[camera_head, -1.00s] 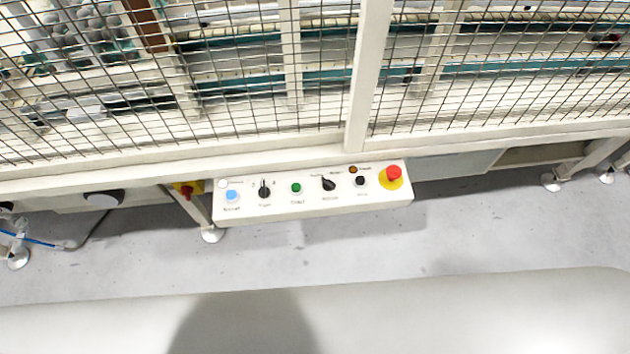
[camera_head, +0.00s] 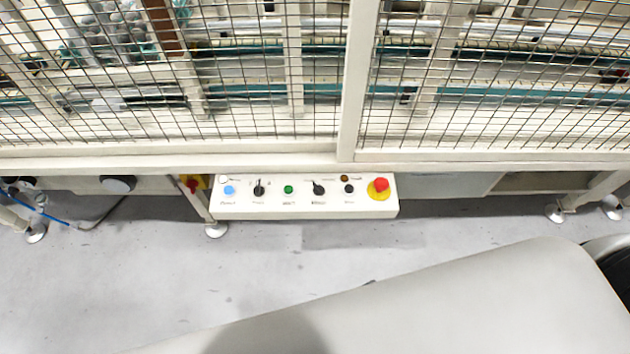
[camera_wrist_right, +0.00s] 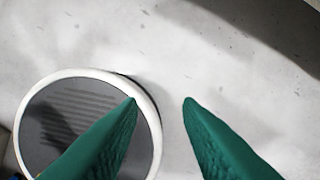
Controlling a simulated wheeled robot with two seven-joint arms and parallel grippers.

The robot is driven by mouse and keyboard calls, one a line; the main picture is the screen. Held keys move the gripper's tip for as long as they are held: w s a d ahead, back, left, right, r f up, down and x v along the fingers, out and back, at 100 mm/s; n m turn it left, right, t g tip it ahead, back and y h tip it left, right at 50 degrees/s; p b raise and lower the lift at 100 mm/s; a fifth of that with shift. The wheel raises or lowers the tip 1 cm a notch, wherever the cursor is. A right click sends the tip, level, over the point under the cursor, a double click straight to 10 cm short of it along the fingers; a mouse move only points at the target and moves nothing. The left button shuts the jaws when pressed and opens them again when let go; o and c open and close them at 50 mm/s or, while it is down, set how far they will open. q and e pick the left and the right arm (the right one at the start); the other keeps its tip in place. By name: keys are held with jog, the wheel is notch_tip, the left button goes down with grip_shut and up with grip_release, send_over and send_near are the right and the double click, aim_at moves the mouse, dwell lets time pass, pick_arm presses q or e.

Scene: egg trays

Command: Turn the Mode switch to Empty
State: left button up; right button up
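A white control panel (camera_head: 303,207) is fixed low on the front of the fenced machine in the head view. A black rotary switch (camera_head: 319,188) sits right of the green button; its label looks like Mode but is blurred. A second black rotary switch (camera_head: 259,188) sits left of the green button. My right gripper (camera_wrist_right: 160,101) shows in the right wrist view as two green fingers, apart, with nothing between them. It is over the floor, and the panel is not in that view. My left gripper is not in view.
The panel also carries a blue button (camera_head: 228,190), a green button (camera_head: 288,189), a small black button (camera_head: 348,189) and a red emergency stop (camera_head: 381,185). A wire mesh fence (camera_head: 240,80) rises behind it.

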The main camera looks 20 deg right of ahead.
jog(key=w+a+r+p, duration=0.2)
jog(key=w+r, duration=0.3)
jog(key=r, duration=0.8)
jog(key=w+a+r+p, duration=0.15)
jog(key=w+r, duration=0.25)
jog(key=r, duration=0.9)
jog(key=n+g+p, duration=0.1)
jog(key=n+g, duration=0.1)
jog(key=n, duration=0.1)
send_near(319, 186)
notch_tip(319, 186, down, 9)
jog(key=shift+w+a+r, duration=0.1)
jog(key=shift+w+r, duration=0.05)
grip_shut()
